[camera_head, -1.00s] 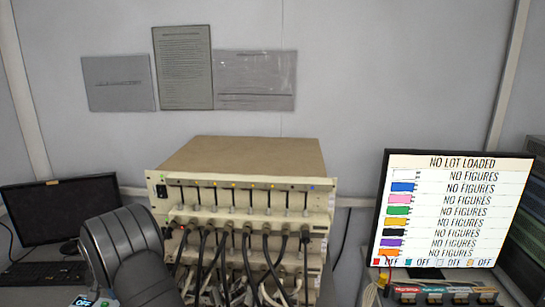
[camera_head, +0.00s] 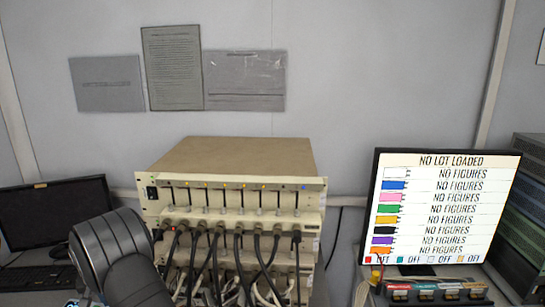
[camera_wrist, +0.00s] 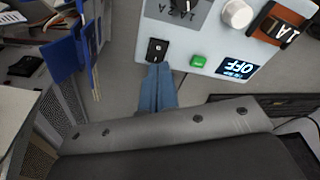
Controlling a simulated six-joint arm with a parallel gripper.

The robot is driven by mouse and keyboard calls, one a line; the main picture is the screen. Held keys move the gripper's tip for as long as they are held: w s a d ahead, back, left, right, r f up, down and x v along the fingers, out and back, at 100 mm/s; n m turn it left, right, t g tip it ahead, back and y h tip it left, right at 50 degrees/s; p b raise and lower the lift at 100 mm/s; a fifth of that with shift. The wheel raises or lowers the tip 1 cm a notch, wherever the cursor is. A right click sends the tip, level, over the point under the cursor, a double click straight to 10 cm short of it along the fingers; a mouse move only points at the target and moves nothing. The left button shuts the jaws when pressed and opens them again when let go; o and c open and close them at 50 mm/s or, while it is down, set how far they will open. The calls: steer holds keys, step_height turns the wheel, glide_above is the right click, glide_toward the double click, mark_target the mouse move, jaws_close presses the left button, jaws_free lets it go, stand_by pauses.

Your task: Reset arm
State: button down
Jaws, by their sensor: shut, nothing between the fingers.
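My gripper (camera_wrist: 158,72) shows in the wrist view as two blue fingers pressed together, with nothing between them. Its tips point at the front edge of a light grey control panel (camera_wrist: 215,45), close to a black switch (camera_wrist: 157,50). I cannot tell whether they touch it. In the head view a dark grey link of my arm shows at the lower left; the gripper itself is out of that view.
A beige rack unit (camera_head: 235,175) with several hanging cables stands in the middle. A screen (camera_head: 445,205) at the right reads NO LOT LOADED, above a row of switches (camera_head: 437,292). A dark monitor (camera_head: 55,212) is at the left. Blue holders (camera_wrist: 65,60) show in the wrist view.

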step_height(320, 180, down, 4)
steer(key=shift+r, duration=0.3)
steer(key=s+d+r+n, duration=0.1)
steer(key=r+n, duration=0.2)
steer(key=r, duration=0.6)
steer(key=s+d+r+n+y, duration=0.1)
steer(key=r+n, duration=0.3)
steer(key=r, duration=0.5)
steer(key=s+d+r+n, duration=0.3)
steer(key=r, duration=0.6)
steer(key=shift+d+r+n+t, duration=0.15)
steer(key=shift+d+n+t, duration=0.1)
steer(key=shift+n+t, duration=0.15)
steer(key=w+a+f+m, duration=0.2)
steer(key=f+m, duration=0.3)
steer(key=f, duration=0.4)
steer(key=w+a+f+m, duration=0.3)
steer(key=f+m, duration=0.2)
steer(key=f, duration=0.4)
steer(key=shift+a+f+g+h, duration=0.2)
steer(key=shift+g+h, duration=0.2)
